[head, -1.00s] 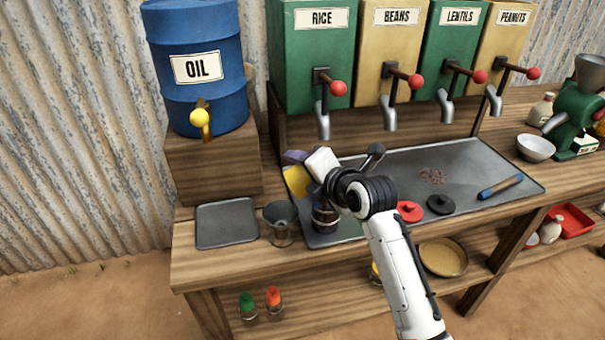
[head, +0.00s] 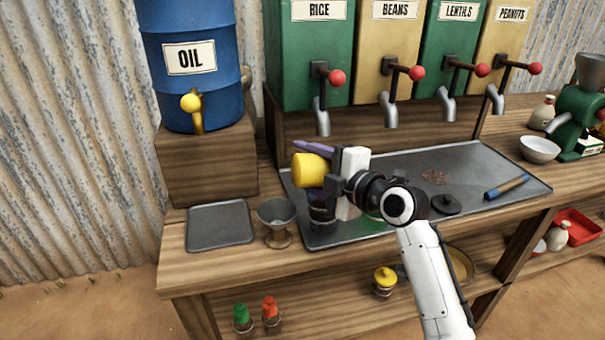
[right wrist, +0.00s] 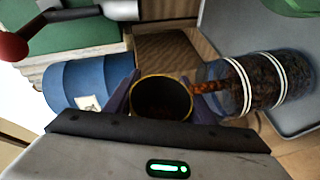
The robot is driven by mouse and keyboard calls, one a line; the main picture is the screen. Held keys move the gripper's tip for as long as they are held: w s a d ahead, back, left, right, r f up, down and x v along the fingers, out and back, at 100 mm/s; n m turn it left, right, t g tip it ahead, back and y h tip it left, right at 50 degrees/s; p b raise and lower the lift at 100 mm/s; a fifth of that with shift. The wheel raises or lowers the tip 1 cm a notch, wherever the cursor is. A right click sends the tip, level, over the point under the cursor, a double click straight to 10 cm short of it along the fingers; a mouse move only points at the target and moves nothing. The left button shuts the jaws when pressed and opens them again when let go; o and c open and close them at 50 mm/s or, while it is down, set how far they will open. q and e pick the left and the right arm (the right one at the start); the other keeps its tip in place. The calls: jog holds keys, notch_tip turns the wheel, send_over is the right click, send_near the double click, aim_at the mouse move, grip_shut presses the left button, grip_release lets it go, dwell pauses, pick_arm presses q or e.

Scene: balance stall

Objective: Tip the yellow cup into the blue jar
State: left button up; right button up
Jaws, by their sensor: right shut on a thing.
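My right gripper (head: 318,165) is shut on the yellow cup (head: 309,171), which lies tipped on its side above the jar. In the right wrist view the cup (right wrist: 161,99) sits between the purple fingers, its dark mouth facing the camera. A reddish-brown stream runs from its rim into the mouth of the blue jar (right wrist: 268,82). That jar is clear bluish with white bands and holds brown bits. In the head view the jar (head: 320,213) stands on the tray, partly hidden by the gripper. My left gripper is not in view.
A grey metal tray (head: 475,170) holds a dark lid (head: 445,204), a blue-handled tool (head: 507,187) and scattered reddish bits (head: 438,177). A grey funnel-like cup (head: 277,218) stands left of the jar, beside an empty square plate (head: 220,226). Dispensers with spouts (head: 322,118) stand behind.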

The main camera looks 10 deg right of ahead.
jog(key=d+m+y+b, duration=0.1)
jog(key=m+b, duration=0.1)
jog(key=b, duration=0.1)
jog(key=shift+d+f+m+t, duration=0.1)
jog(key=shift+d+m+t, duration=0.05)
jog(key=shift+m+t, duration=0.25)
jog(key=shift+r, duration=0.3)
dwell(0.3)
dwell(0.7)
